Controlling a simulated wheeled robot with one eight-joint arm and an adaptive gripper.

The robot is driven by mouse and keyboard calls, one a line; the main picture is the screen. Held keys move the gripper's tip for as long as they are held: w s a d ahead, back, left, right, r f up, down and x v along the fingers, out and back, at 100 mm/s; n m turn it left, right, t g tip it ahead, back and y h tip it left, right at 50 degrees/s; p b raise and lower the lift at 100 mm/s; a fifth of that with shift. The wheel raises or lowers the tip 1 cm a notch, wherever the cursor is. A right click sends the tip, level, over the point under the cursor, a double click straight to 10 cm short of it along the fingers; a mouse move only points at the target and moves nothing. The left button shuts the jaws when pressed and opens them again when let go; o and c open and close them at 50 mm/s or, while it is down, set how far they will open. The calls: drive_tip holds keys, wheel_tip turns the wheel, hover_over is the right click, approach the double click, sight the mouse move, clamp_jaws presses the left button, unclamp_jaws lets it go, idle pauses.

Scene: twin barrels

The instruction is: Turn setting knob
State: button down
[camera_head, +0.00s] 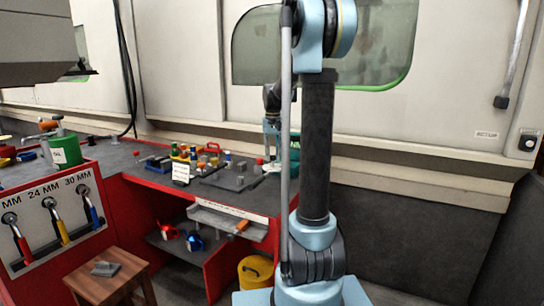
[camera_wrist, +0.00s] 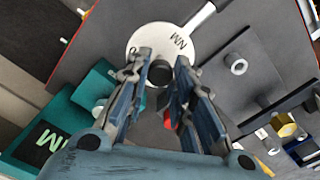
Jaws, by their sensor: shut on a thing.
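My gripper (camera_wrist: 167,63) is shut on this knob, with one finger on each side. In the head view my gripper (camera_head: 272,127) points down at the right end of the workbench, partly behind my arm. The knob itself cannot be made out there.
A teal box (camera_wrist: 72,115) with an "NM" screen lies left of my fingers. Blocks and tools crowd the bench (camera_head: 130,165). A stool (camera_head: 105,278) and a yellow bin (camera_head: 255,270) stand below.

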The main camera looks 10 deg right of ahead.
drive_tip(key=n, duration=0.3)
drive_tip(key=shift+w+r+n, duration=0.1)
drive_tip(key=shift+w+n, duration=0.05)
drive_tip(key=shift+n, duration=1.95)
drive_tip(key=c, duration=1.4)
unclamp_jaws()
drive_tip(key=shift+o, duration=0.2)
wheel_tip(320, 180, up, 12)
